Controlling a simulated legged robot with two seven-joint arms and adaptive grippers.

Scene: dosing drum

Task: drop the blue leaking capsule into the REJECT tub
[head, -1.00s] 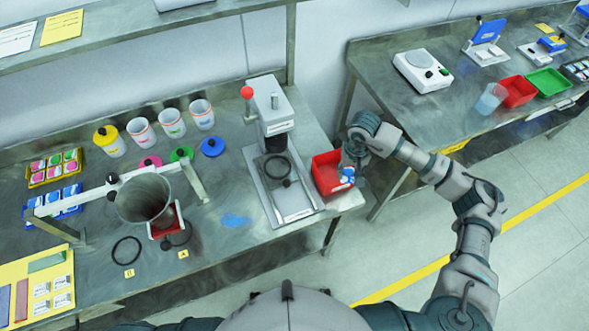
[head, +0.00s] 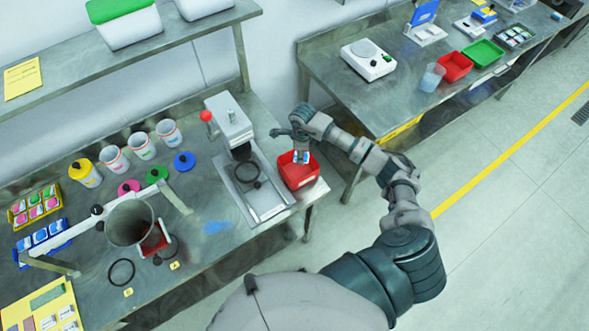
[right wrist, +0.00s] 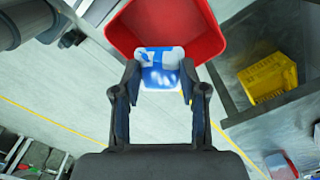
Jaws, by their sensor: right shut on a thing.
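The blue and white capsule (head: 301,157) shows at the opening of a red tub (head: 304,184) in the head view; I cannot tell whether it is inside or just above the rim. The tub stands at the bench's right end; its front label is too small to read. My right gripper (head: 300,150) hangs over the tub from above. In the right wrist view, the fingers of my right gripper (right wrist: 160,76) are shut on the capsule (right wrist: 160,78), with the red tub (right wrist: 172,22) behind it. My left gripper is out of view.
A grey press (head: 232,125) stands left of the tub. Cups, coloured lids and a drum (head: 131,224) occupy the bench further left. The other bench holds a scale (head: 369,61), another red tub (head: 456,67) and a green tray (head: 484,52). Open floor lies between the benches.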

